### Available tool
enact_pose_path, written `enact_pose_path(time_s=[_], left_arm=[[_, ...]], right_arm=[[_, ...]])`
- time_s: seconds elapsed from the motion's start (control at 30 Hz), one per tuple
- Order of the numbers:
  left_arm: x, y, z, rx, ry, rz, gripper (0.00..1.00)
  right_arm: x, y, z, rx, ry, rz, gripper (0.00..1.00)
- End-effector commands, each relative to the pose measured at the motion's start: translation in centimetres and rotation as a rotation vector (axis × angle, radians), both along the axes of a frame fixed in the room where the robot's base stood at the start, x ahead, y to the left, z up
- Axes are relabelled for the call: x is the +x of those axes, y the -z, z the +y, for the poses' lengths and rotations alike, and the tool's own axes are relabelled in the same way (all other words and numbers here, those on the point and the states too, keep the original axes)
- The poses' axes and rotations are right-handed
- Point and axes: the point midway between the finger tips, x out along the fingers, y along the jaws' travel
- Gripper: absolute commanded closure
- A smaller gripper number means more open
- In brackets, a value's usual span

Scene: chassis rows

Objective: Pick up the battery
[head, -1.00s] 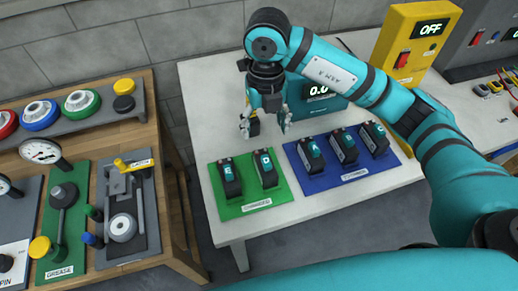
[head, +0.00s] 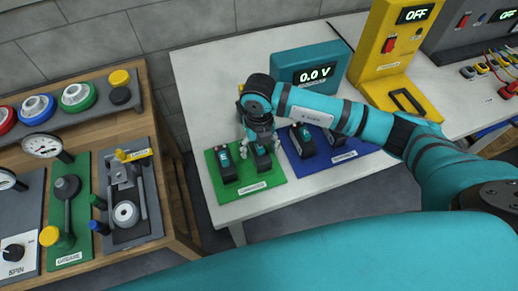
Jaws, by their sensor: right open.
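Two dark batteries with teal labels stand on the green mat (head: 274,181), the left battery (head: 226,168) in plain view. My right gripper (head: 261,148) is open and points down over the right battery (head: 262,163). Its fingers are at the upper part of this battery, one on each side; I cannot tell whether they touch it. On the blue mat (head: 320,168) another battery (head: 303,141) shows, and the others there are partly hidden by my right arm. My left gripper is not in view.
A teal meter reading 0.0 V (head: 312,68) stands behind my right arm. A yellow unit reading OFF (head: 395,40) stands to its right. A wooden bench (head: 178,225) with levers and gauges is at the left. The white table (head: 205,100) is clear at its back left.

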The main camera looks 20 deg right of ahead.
Motion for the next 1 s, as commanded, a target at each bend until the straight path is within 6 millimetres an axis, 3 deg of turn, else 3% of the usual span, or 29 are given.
enact_pose_path(time_s=[0.03,0.2,0.47,1.0], left_arm=[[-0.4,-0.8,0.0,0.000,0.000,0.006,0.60],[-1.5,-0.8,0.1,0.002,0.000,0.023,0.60],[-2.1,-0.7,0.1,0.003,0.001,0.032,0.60],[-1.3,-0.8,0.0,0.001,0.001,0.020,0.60]], right_arm=[[-0.2,0.5,-0.1,-0.001,0.001,0.004,0.32],[-0.1,2.5,-0.1,-0.001,0.001,0.001,0.32],[-0.1,2.8,0.0,0.000,0.000,-0.001,0.32],[-0.1,2.7,-0.1,0.000,0.000,-0.001,1.00]])
